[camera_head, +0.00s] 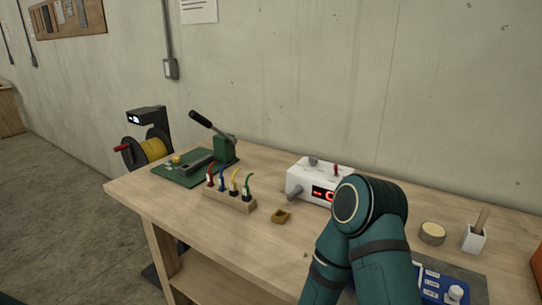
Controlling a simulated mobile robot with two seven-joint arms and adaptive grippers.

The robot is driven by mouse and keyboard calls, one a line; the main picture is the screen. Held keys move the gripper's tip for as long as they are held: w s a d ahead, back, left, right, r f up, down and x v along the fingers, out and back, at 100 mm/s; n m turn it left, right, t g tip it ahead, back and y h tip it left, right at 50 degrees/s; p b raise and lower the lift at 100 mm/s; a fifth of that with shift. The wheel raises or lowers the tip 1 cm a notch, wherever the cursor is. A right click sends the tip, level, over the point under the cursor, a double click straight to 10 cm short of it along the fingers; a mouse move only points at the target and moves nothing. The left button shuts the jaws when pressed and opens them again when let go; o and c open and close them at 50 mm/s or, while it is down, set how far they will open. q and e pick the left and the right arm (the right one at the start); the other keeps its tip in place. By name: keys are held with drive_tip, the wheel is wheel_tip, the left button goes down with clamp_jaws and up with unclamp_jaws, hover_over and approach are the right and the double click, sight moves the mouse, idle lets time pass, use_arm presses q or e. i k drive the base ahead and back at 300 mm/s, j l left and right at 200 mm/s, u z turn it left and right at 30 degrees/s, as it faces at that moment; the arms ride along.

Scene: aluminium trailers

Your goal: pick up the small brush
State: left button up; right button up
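A white cup (473,240) stands at the right end of the workbench with a tan wooden handle (482,219) leaning up out of it. The handle may belong to a small brush, but its lower end is hidden in the cup, so I cannot tell. No brush bristles are clearly visible. Neither of my grippers is in view. A teal arm of mine rises from the bottom right and covers part of the bench.
The wooden workbench (140,194) holds a white box with a red display (305,181), a rack of coloured leads (230,201), a small brown block or dish (282,216), a round tan disc (432,233), a green press (220,148) and a blue device (445,290).

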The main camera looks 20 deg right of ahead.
sight(484, 213)
drive_tip(key=z, duration=2.1)
drive_tip(key=u, duration=0.6)
drive_tip(key=l+u, duration=0.2)
drive_tip(key=u, duration=0.25)
drive_tip(key=k+l+u, duration=0.15)
drive_tip(key=u, duration=0.25)
drive_tip(key=k+l+u, duration=0.1)
drive_tip(key=u, duration=0.35)
drive_tip(key=k+l+u, duration=0.5)
drive_tip(key=k, duration=0.3)
drive_tip(key=l, duration=0.05)
